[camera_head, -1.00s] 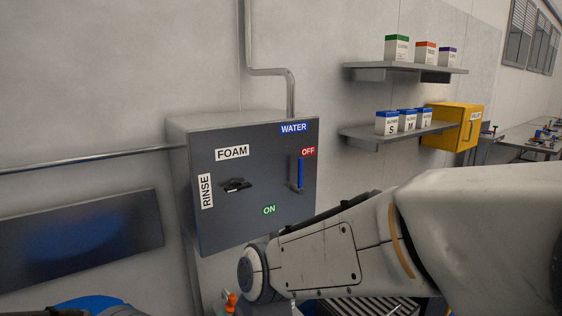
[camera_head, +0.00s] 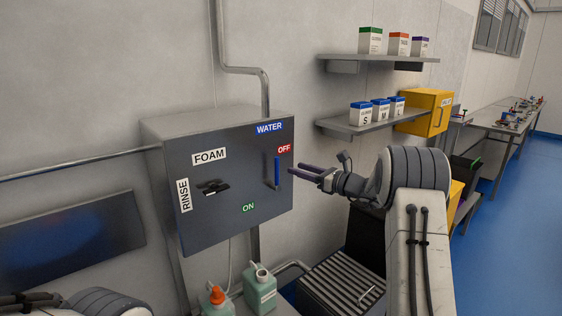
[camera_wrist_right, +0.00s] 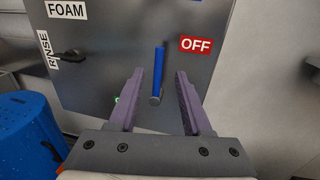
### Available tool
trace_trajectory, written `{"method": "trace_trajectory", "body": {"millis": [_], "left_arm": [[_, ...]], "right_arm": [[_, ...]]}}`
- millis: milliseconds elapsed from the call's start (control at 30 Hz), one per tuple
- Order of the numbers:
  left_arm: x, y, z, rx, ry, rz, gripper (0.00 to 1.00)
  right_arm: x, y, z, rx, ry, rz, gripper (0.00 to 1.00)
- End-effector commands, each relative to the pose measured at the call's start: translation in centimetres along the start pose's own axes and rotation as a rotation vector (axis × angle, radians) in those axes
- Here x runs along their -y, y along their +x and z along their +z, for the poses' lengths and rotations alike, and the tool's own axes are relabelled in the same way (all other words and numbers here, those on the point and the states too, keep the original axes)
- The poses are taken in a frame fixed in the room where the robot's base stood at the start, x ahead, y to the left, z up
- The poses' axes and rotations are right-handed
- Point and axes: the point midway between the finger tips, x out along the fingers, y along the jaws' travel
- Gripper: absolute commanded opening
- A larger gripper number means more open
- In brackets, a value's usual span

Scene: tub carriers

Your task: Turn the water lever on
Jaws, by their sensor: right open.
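The water lever (camera_head: 277,170) is a blue handle on the front of a grey control box (camera_head: 235,215). It stands upright beside the red OFF label (camera_head: 285,149); the green ON label (camera_head: 249,208) is lower left. My right gripper (camera_head: 300,171) is open and empty just right of the lever. In the right wrist view, the lever (camera_wrist_right: 158,72) appears between the two purple fingers (camera_wrist_right: 160,84), with no clear contact. My left arm shows at the lower left, with what looks like its gripper (camera_head: 28,299) cut by the edge; its opening is unclear.
A black FOAM/RINSE knob (camera_head: 213,187) sits left on the box. Green bottles (camera_head: 260,290) stand below it. Shelves with small boxes (camera_head: 361,115) and a yellow cabinet (camera_head: 428,113) are on the wall to the right. Blue floor (camera_head: 510,220) is open at the right.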

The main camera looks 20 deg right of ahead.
Motion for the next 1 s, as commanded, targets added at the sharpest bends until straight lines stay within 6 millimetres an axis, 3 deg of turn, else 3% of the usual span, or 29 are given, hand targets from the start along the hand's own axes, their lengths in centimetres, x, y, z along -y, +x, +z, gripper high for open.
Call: {"method": "trace_trajectory", "body": {"millis": [200,400,800,833,933,967,1000], "left_arm": [[-0.1,-2.1,-0.1,0.0,0.0,0.0,0.5],[-0.2,-3.1,-0.2,0.0,-0.001,0.0,0.5],[-0.2,-3.3,-0.2,0.0,-0.001,0.0,0.5],[-0.2,-3.3,-0.2,0.0,-0.001,0.0,0.5],[-0.2,-3.3,-0.2,0.0,-0.001,0.0,0.5],[-0.2,-3.3,-0.2,0.0,-0.001,0.0,0.5],[-0.2,-3.3,-0.2,0.0,-0.001,0.0,0.5]], "right_arm": [[-0.2,4.4,0.3,-0.002,-0.001,0.004,0.49],[-0.2,7.1,0.2,-0.001,-0.002,0.004,0.49],[-0.1,8.0,0.0,-0.002,-0.003,0.002,0.49],[-0.1,8.0,0.0,-0.002,-0.003,0.002,0.45],[-0.1,8.0,0.0,-0.002,-0.003,0.002,0.07],[-0.1,8.0,0.0,-0.002,-0.003,0.002,0.0],[-0.1,8.0,0.0,-0.002,-0.003,0.002,0.0]]}}
